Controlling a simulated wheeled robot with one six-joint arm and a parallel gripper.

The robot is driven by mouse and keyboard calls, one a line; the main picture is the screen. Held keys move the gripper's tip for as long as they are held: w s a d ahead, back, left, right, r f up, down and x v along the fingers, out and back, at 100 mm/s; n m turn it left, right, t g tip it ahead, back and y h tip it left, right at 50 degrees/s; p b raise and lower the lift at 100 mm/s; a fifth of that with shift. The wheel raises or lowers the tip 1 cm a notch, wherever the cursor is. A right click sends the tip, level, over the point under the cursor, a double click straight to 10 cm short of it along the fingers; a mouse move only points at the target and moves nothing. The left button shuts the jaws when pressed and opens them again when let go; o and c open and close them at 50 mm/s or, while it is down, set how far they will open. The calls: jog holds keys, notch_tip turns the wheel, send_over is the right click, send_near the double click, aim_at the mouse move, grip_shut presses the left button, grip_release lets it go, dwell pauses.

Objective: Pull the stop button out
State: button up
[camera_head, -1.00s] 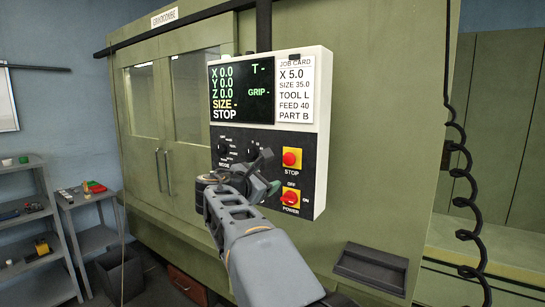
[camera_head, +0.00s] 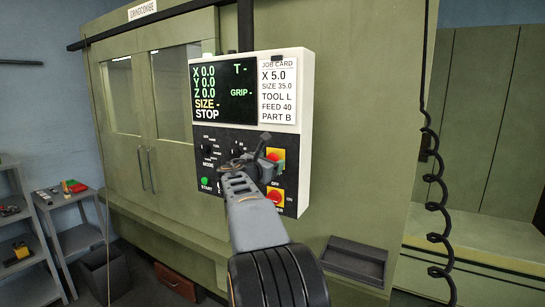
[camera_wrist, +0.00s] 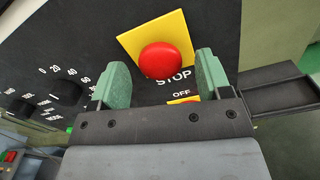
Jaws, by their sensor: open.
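The red stop button (camera_wrist: 166,60) sits on a yellow square plate (camera_wrist: 130,42) above the word STOP in the wrist view. My gripper (camera_wrist: 160,75) is open, with one green finger on each side of the button in that view. I cannot tell whether either finger touches it. In the head view, the stop button (camera_head: 273,155) is partly hidden behind my gripper (camera_head: 265,158). The control panel's screen (camera_head: 225,94) reads STOP on its bottom line.
The yellow and red power switch (camera_head: 275,197) is just below the stop button. Mode dials and a green start button (camera_head: 204,183) are to the left. A dark tray (camera_head: 354,259) juts out at lower right, and a coiled cable (camera_head: 436,208) hangs farther right.

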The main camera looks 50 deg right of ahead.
jog(key=shift+x, duration=0.95)
jog(key=c, duration=1)
jog(key=shift+s+a+f+b, duration=0.15)
jog(key=shift+a+b, duration=0.15)
jog(key=shift+a, duration=0.2)
jog(key=o, duration=1)
jog(key=shift+a, duration=0.15)
jog(key=b+v, duration=0.4)
jog(key=v, duration=0.9)
jog(key=shift+a, duration=0.3)
